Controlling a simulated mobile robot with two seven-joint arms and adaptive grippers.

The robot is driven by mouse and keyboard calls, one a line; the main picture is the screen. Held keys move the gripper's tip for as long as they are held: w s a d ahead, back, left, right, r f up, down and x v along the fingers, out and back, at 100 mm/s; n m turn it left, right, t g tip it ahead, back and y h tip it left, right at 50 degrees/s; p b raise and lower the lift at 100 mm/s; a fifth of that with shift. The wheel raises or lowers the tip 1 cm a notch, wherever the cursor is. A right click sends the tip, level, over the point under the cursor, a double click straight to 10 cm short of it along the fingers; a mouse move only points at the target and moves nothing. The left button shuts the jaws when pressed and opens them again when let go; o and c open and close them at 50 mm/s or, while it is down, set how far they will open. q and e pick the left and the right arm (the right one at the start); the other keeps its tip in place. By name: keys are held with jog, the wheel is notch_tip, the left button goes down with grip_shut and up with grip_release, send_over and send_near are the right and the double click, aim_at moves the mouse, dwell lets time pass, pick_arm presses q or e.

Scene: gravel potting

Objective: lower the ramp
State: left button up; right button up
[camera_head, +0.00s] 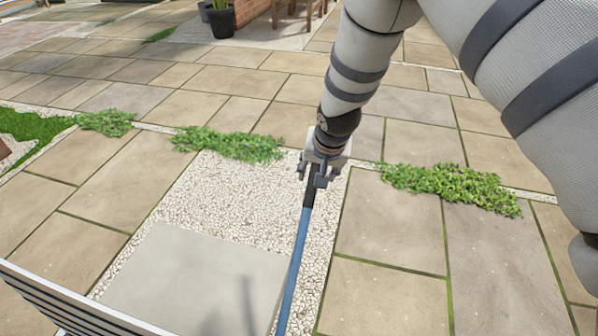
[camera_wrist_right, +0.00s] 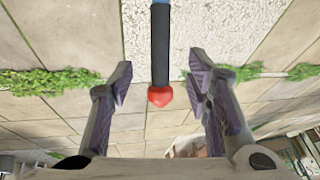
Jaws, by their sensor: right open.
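My right gripper (camera_head: 313,172) is in the middle of the head view, at the top end of a blue pole (camera_head: 297,262). In the right wrist view its two fingers (camera_wrist_right: 160,80) stand apart, with the pole's black end (camera_wrist_right: 160,45) and red tip (camera_wrist_right: 160,97) between them. I see gaps between the pole and both fingers there. The pole runs down out of the head view; its lower end is hidden. A light panel with dark stripes (camera_head: 62,303) crosses the lower left corner. I cannot tell whether it is the ramp. My left gripper is not in view.
A flat grey slab (camera_head: 185,275) lies in pale gravel (camera_head: 232,195) beside the pole. Paving surrounds it, with low green plants (camera_head: 448,187) in the joints. A dark plant pot (camera_head: 221,22) and wooden furniture legs (camera_head: 292,12) stand far back. The paving at left is largely open.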

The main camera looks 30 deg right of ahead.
aim_at(312, 188)
jog(key=b+x, duration=0.4)
jog(key=x, duration=0.7)
jog(key=shift+f+b, duration=0.15)
jog(key=shift+b, duration=0.25)
jog(key=shift+w+f, duration=0.15)
jog(key=shift+f, duration=0.05)
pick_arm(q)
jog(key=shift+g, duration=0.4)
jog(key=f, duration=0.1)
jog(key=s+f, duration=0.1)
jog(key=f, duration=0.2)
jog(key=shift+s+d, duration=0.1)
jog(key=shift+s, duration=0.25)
pick_arm(e)
grip_shut()
